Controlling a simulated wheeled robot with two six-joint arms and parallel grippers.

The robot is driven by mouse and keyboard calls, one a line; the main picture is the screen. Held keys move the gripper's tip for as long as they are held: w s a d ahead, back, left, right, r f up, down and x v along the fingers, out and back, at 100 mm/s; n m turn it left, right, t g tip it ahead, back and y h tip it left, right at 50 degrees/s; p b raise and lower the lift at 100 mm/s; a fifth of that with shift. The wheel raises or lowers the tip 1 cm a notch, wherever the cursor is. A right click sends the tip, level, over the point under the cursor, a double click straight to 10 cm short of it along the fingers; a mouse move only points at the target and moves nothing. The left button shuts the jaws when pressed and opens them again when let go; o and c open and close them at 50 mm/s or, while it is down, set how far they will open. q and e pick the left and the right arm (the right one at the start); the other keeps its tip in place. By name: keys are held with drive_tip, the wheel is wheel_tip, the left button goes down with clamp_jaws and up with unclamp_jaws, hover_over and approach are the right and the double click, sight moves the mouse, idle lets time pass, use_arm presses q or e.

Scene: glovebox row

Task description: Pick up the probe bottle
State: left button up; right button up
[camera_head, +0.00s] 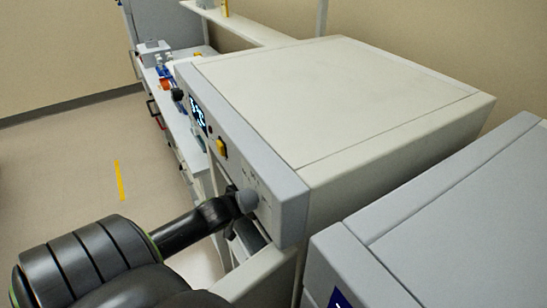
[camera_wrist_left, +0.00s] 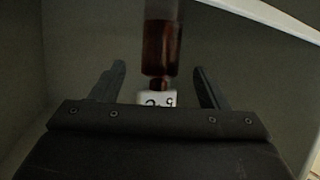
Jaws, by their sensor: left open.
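A dark reddish-brown bottle (camera_wrist_left: 160,45), apparently the probe bottle, shows at the top middle of the left wrist view. A small white tag (camera_wrist_left: 157,99) with dark characters sits at its near end. My left gripper (camera_wrist_left: 159,70) is open, with one finger on each side of the bottle. Gaps show between the fingers and the bottle, and I cannot tell its exact depth between them. In the head view my left arm reaches in under the front of the grey-fronted cabinet, which hides the gripper and the bottle. My right gripper is not in view.
The large cabinet (camera_head: 340,90) has a grey front panel (camera_head: 245,150) with a lit display (camera_head: 197,115) and a yellow button (camera_head: 221,149). Another grey cabinet (camera_head: 450,225) stands close at right. Pale inner walls surround the gripper. Open floor (camera_head: 75,160) lies at left.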

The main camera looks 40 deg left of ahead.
use_arm(q)
drive_tip(key=shift+w+f, duration=0.1)
drive_tip(key=shift+w, duration=0.35)
drive_tip(key=shift+p+x, duration=0.8)
drive_tip(key=shift+x, duration=1.5)
drive_tip(key=shift+s+f, duration=0.1)
drive_tip(key=shift+f, duration=0.05)
drive_tip(key=c, duration=1.1)
drive_tip(key=shift+s, duration=0.2)
